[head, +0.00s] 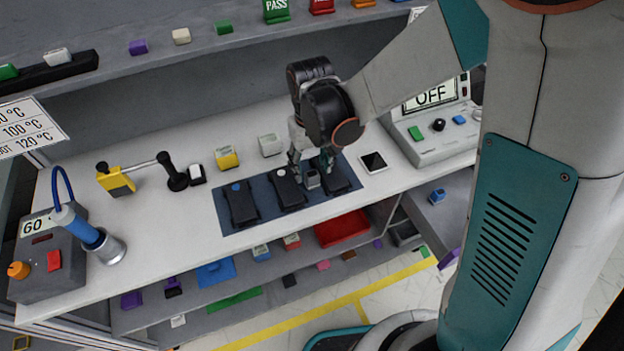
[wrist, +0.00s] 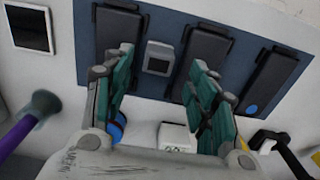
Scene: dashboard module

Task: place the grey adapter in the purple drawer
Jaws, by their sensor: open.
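A small grey block with a pale top, which looks like the grey adapter (head: 312,180), sits on the dark blue mat between two black modules. In the wrist view the adapter (wrist: 158,58) shows between my fingers, close to the tips. My gripper (head: 312,164) is open and points down at it; in the wrist view the fingers (wrist: 158,68) lie on both sides with gaps. I cannot tell whether the tips are level with it or above it. A purple handle (head: 450,258) shows below the counter at right, under an open grey drawer (head: 432,213); my arm partly hides this area.
Several black modules (head: 240,204) lie on the mat. A black-screened tile (head: 373,162), a whitish block (head: 270,145) and a yellow block (head: 227,158) stand nearby. The OFF device (head: 430,130) is at right. A blue block (head: 438,196) sits in the drawer area.

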